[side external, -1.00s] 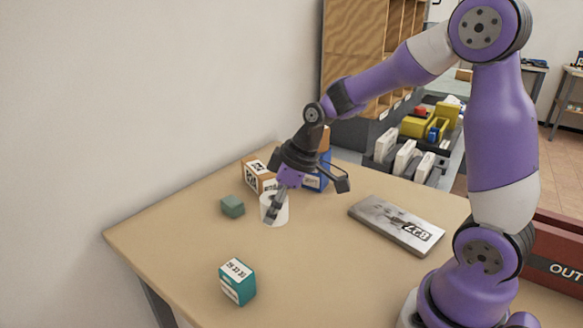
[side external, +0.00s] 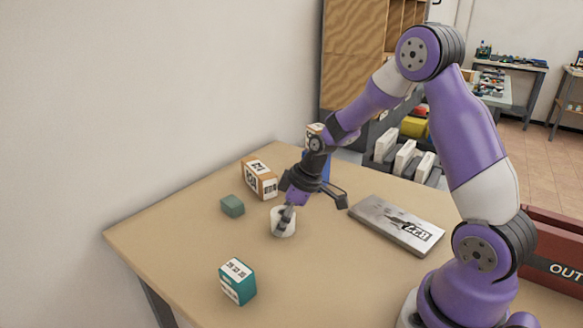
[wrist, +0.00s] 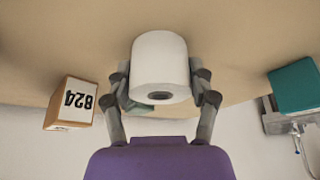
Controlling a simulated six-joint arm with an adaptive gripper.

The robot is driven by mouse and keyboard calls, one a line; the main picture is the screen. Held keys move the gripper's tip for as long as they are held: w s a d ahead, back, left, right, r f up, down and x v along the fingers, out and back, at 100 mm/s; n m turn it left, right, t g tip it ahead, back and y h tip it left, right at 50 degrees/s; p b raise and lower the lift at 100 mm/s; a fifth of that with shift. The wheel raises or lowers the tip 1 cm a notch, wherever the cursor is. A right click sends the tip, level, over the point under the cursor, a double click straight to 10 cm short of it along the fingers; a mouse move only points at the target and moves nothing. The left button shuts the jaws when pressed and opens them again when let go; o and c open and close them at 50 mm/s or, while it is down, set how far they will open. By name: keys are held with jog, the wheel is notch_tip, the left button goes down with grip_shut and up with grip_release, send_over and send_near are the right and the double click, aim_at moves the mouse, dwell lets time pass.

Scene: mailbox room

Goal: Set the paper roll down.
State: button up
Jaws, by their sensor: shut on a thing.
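The white paper roll (side external: 284,231) is in my gripper (side external: 286,215), at the middle of the tan table (side external: 210,268). In the wrist view the paper roll (wrist: 160,62) sits between the two fingers of my gripper (wrist: 162,88), with its dark core hole facing the camera. The fingers are shut on its sides. The roll is upright or nearly so in the side view. It is low over the table, and I cannot tell whether its underside touches the top.
A green cube (side external: 232,205) and an orange-brown box (side external: 259,178) are left of the roll. A teal box (side external: 238,282) lies nearer the front. A grey flat parcel (side external: 396,224) lies to the right. The table before the roll is clear.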

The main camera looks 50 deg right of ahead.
jog(key=o, duration=1.1)
jog(key=shift+o, duration=0.2)
jog(key=v, duration=1.2)
jog(key=s+a+r+m+t+h, duration=0.1)
jog(key=s+a+r+m+h, duration=0.1)
jog(key=s+a+r+m, duration=0.3)
jog(key=s+a, duration=0.3)
jog(key=s, duration=0.3)
jog(key=shift+s+a+r+t, duration=0.15)
jog(key=shift+s+a+t, duration=0.1)
jog(key=shift+a+t, duration=0.05)
